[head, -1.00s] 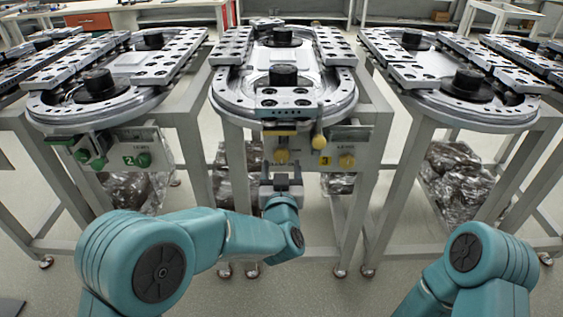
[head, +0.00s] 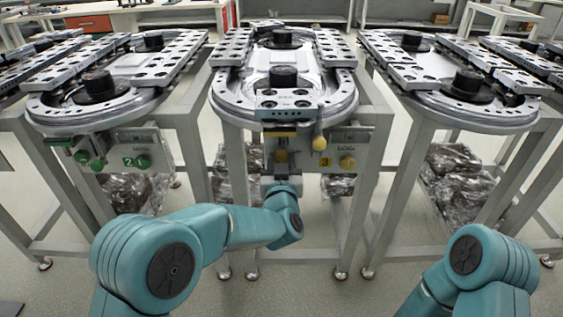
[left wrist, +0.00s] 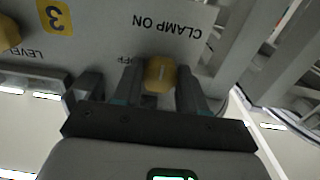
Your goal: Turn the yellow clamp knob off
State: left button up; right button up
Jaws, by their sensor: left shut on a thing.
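The yellow clamp knob (head: 281,156) is on the front panel of the middle ring track, left of the yellow 3 label. In the left wrist view the yellow clamp knob (left wrist: 160,74) sits between the two fingers of my left gripper (left wrist: 160,88), which is shut on it. The printed words CLAMP ON and OFF appear upside down near it. A small pale mark shows on the knob; I cannot tell its setting. My right gripper is out of the frame.
Another yellow knob (head: 347,162) sits to the right on the same panel (head: 366,150), and a yellow ball-ended lever (head: 319,144) hangs above. Ring tracks with green knobs (head: 142,161) stand to the left. Table legs flank the panel; the floor in front is clear.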

pick_arm(q)
jog(key=shift+f+n+b, duration=0.2)
jog(key=shift+n+b, duration=1.1)
jog(key=shift+b, duration=0.2)
jog(key=shift+n+b, duration=0.85)
jog(key=shift+n, duration=0.05)
jog(key=n+b, duration=0.3)
jog(key=shift+n, duration=0.4)
jog(key=n+b, duration=0.3)
jog(key=shift+d+n, duration=0.1)
jog(key=shift+n, duration=0.2)
jog(key=n+b, duration=0.3)
jog(key=n, duration=0.1)
jog(key=shift+r, duration=0.15)
jog(key=shift+r+n+b, duration=0.15)
jog(key=shift+n+b, duration=0.45)
jog(key=shift+n, duration=0.4)
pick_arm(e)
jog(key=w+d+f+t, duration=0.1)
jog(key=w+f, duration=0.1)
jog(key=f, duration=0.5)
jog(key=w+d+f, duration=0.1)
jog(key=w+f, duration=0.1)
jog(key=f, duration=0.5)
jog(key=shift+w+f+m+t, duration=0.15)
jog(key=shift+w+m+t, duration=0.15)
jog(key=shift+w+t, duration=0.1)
